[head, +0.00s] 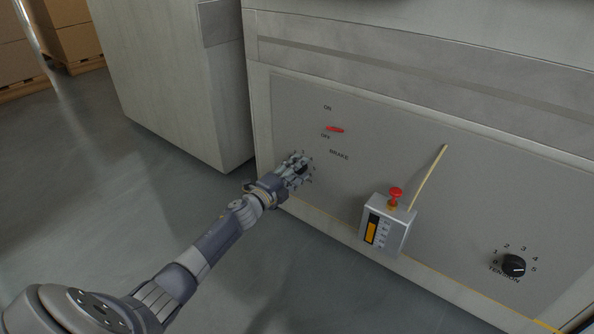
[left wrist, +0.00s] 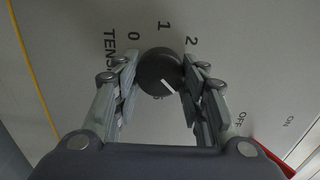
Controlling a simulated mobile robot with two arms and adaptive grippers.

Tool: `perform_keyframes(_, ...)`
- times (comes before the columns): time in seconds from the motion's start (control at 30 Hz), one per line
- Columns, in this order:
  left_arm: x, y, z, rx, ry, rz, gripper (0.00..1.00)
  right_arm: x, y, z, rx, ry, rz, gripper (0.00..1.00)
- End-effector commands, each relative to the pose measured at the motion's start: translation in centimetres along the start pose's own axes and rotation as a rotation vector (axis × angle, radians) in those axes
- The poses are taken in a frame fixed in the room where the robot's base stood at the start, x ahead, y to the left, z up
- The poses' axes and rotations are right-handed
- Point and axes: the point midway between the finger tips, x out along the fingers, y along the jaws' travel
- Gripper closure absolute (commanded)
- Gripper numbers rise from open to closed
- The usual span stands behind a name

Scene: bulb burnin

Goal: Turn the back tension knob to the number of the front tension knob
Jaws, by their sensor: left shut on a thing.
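A round black tension knob (left wrist: 155,70) sits between the fingers of my left gripper (left wrist: 158,88) in the left wrist view, and the fingers are shut on its sides. Numbers 0, 1 and 2 show around it; its white mark points to the lower right, where the numbers are hidden or unreadable. In the head view my left gripper (head: 300,170) covers most of this knob, on the left of the panel. Another black tension knob (head: 513,265) is at the panel's lower right, untouched, its white mark appearing to point near 5. My right gripper is not in view.
A red brake switch (head: 335,129) is just above my left gripper. A small grey box (head: 388,225) with a red button (head: 396,193) and a pale rod juts out between the knobs. A grey cabinet (head: 175,75) stands left; floor is open in front.

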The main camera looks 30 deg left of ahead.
Motion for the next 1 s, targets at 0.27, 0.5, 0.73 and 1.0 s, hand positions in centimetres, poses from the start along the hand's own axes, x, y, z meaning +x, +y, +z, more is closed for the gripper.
perform_keyframes(0.27, -0.04, 0.17, -0.13, 0.011, 0.002, 0.002, 0.85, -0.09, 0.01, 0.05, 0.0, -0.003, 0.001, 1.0)
perform_keyframes(0.5, -0.04, 0.18, -0.14, 0.01, 0.002, 0.002, 0.5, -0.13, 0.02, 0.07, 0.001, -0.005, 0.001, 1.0)
perform_keyframes(0.73, -0.02, 0.1, -0.06, 0.01, 0.001, 0.001, 0.41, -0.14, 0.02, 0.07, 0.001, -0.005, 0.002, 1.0)
perform_keyframes(1.0, -0.65, 0.14, 0.01, 0.01, 0.0, 0.002, 0.41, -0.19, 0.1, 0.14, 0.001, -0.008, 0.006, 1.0)
